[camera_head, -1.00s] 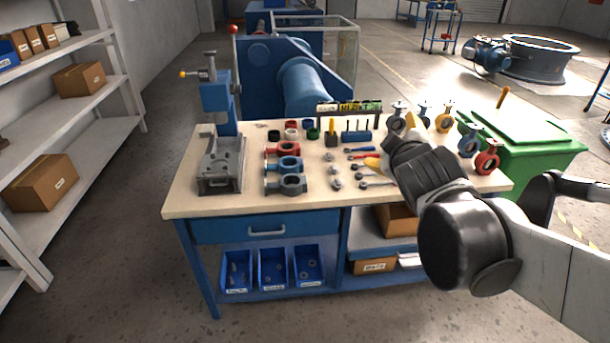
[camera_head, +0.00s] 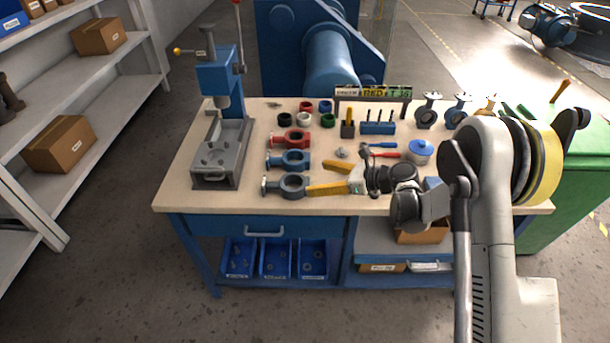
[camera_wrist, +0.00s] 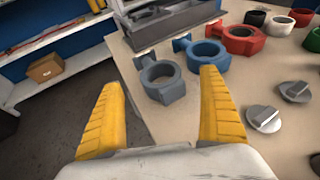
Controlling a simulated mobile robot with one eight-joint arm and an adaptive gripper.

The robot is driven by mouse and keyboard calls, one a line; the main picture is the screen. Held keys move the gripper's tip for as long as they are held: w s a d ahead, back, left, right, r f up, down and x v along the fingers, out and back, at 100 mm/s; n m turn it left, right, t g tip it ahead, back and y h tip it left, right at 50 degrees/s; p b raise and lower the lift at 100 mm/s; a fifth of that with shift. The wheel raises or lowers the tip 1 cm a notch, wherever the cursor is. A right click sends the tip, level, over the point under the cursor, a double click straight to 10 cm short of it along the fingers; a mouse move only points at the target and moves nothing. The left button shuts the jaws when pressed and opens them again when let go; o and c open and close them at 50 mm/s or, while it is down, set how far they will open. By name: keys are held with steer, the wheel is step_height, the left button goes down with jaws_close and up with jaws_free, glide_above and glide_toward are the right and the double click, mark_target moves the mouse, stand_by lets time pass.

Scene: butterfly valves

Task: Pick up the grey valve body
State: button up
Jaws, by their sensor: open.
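The grey valve body (camera_head: 283,187) lies on the workbench near its front edge, the nearest of three valve bodies in a column. It also shows in the wrist view (camera_wrist: 172,91), ahead of and between the fingertips. My gripper (camera_head: 315,177) is open and empty, reaching in from the right with its yellow fingers apart. In the wrist view my gripper (camera_wrist: 161,80) shows one finger at each side, and the valve body looks clear of both. In the head view one fingertip is close to its right edge; whether they touch I cannot tell.
A blue valve body (camera_head: 291,160) and a red one (camera_head: 291,139) lie just behind it. Tools, coloured rings and upright valves occupy the back and right of the workbench (camera_head: 180,195).

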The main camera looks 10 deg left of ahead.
steer(key=b, duration=0.2)
glide_toward(284, 181)
steer(key=shift+s+a+f+g, duration=0.1)
steer(key=shift+s+a+g, duration=0.05)
steer(key=shift+a, duration=0.35)
steer(key=shift+s+a+g, duration=0.1)
steer(key=shift+a+g, duration=0.05)
steer(key=shift+a, duration=0.35)
steer(key=b+x, duration=0.1)
steer(key=x, duration=0.1)
steer(key=b+x, duration=0.1)
steer(key=x, duration=0.2)
steer(key=shift+w+a+f, duration=0.1)
steer(key=shift+w+a, duration=0.2)
steer(key=c, duration=1.3)
